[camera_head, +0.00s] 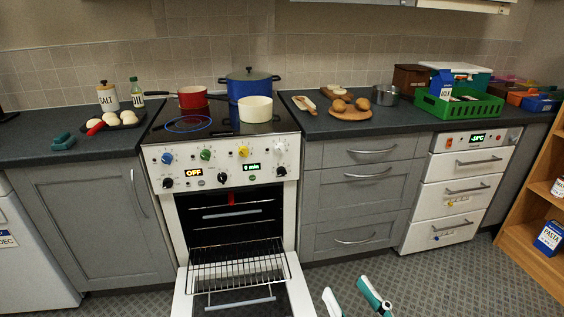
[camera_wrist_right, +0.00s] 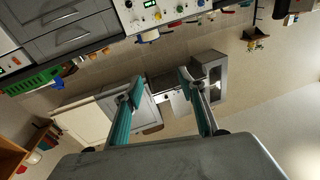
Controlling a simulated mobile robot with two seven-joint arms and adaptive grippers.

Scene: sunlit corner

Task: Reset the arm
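My right gripper (camera_head: 351,294) is at the bottom edge of the head view, in front of the drawers and right of the open oven door (camera_head: 245,303). Its two teal fingers are apart with nothing between them. In the right wrist view the gripper (camera_wrist_right: 160,86) also shows open and empty, with kitchen fronts far beyond it. My left gripper is in neither view.
The oven door is folded down, with a wire rack (camera_head: 238,271) pulled out above it. A wooden shelf (camera_head: 535,240) stands at the right. Pots, including a blue pot (camera_head: 249,86), and a green crate (camera_head: 459,108) are on the worktop. Floor between oven and shelf is clear.

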